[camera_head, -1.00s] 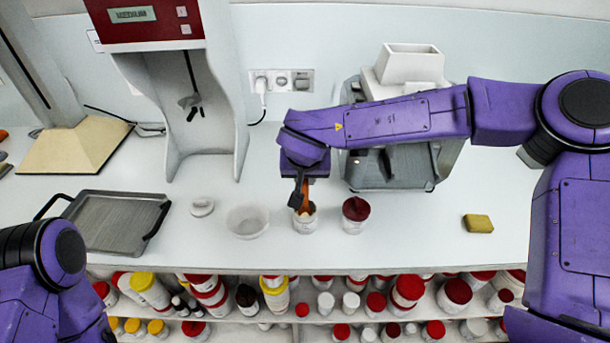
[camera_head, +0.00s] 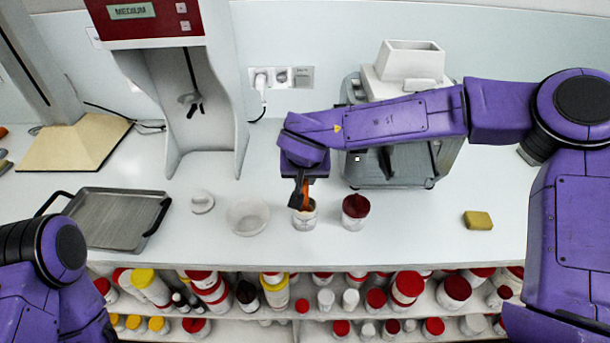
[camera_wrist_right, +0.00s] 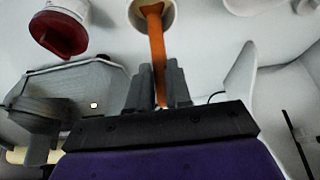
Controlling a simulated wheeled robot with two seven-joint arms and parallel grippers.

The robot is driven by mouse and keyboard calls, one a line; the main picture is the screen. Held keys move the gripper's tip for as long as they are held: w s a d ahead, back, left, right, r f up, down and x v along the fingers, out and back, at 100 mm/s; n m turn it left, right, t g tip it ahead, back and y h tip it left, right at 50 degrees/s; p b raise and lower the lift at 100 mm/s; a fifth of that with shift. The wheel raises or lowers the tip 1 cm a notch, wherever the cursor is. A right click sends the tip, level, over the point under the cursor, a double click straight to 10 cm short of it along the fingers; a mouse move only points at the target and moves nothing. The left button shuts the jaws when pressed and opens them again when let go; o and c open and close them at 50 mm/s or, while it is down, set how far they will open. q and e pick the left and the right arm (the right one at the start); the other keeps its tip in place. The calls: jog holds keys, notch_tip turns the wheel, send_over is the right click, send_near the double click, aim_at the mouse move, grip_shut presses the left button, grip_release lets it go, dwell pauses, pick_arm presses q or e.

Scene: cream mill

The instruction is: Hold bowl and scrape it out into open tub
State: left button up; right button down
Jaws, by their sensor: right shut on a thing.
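A translucent white bowl (camera_head: 247,217) stands on the counter. To its right is an open white tub (camera_head: 304,218). My right gripper (camera_head: 301,185) is above the tub, shut on an orange spatula (camera_wrist_right: 157,50). The spatula points down, and its lower end is inside the tub's mouth (camera_wrist_right: 136,12) in the right wrist view. The bowl stands untouched by any gripper. My left arm shows at the lower left, but its gripper is out of view.
A tub with a dark red lid (camera_head: 355,209) stands just right of the open tub. A small white lid (camera_head: 202,202) lies left of the bowl. A metal tray (camera_head: 116,219), a yellow sponge (camera_head: 478,220) and a grey machine (camera_head: 392,165) are around.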

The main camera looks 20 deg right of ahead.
jog(key=shift+s+f+p, duration=0.1)
jog(key=shift+f+p, duration=0.05)
jog(key=shift+p, duration=0.45)
dwell(1.8)
notch_tip(320, 180, up, 11)
jog(key=p, duration=0.7)
dwell(0.7)
jog(key=shift+f, duration=0.2)
